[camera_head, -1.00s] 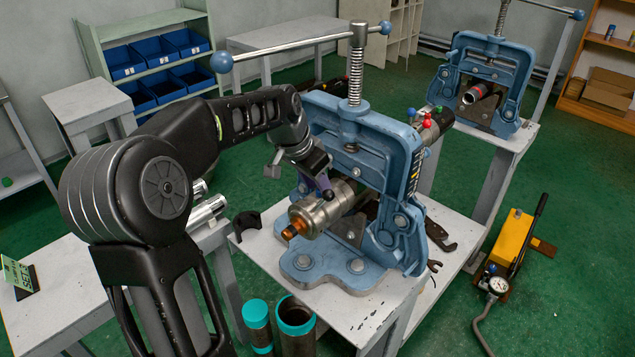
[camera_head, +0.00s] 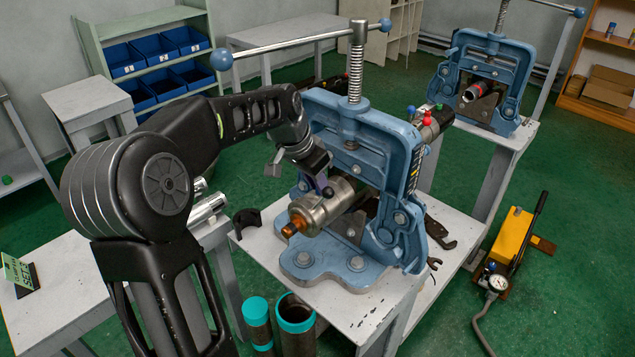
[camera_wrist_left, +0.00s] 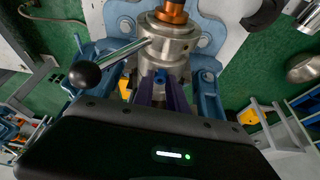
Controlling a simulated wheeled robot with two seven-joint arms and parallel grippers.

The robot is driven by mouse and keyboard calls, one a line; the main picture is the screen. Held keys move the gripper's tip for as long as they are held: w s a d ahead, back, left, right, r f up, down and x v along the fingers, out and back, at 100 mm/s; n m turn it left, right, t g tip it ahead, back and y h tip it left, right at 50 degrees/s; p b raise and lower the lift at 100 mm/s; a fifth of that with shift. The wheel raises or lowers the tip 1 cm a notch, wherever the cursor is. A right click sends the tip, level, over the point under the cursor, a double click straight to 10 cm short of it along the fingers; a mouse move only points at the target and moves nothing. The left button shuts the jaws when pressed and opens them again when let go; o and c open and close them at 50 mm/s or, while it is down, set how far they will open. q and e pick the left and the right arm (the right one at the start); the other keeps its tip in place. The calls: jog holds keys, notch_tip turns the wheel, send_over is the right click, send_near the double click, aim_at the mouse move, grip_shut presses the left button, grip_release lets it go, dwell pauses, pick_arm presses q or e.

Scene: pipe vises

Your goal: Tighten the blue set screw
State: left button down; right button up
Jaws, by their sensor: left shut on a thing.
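A steel collar fitting (camera_head: 318,212) with an orange-brown tip (camera_head: 294,227) is held in the blue pipe vise (camera_head: 363,125). In the left wrist view, the collar (camera_wrist_left: 172,45) carries a lever with a black ball knob (camera_wrist_left: 84,75). A small blue set screw (camera_wrist_left: 161,77) shows between the purple fingers of my left gripper (camera_wrist_left: 163,88). The gripper is shut on it, beside the collar. In the head view, my left gripper (camera_head: 323,186) reaches down behind the fitting, and the set screw is hidden. My right gripper is not in view.
The vise's long handle (camera_head: 290,44) crosses above my arm. Red, green and blue knobs (camera_head: 428,121) sit on equipment behind the vise. A second vise (camera_head: 486,75) stands at the back right. A yellow pump (camera_head: 512,235) stands on the floor. Teal-capped pipes (camera_head: 296,315) stand in front.

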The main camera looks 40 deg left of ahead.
pick_arm(q)
jog(key=shift+m+h, duration=0.5)
jog(key=shift+m, duration=0.7)
jog(key=c, duration=1.3)
grip_release()
jog(key=shift+a+r, duration=0.1)
jog(key=shift+s+r, duration=0.1)
jog(key=shift+r, duration=0.2)
jog(key=shift+b+v, duration=0.3)
jog(key=shift+v, duration=0.85)
jog(key=s+a+b, duration=0.1)
jog(key=s, duration=0.2)
jog(key=s+a+b, duration=0.1)
jog(key=s, duration=0.3)
jog(key=s+a+b, duration=0.1)
jog(key=s+a, duration=0.1)
jog(key=s, duration=0.2)
jog(key=shift+s, duration=0.1)
jog(key=shift+f, duration=0.1)
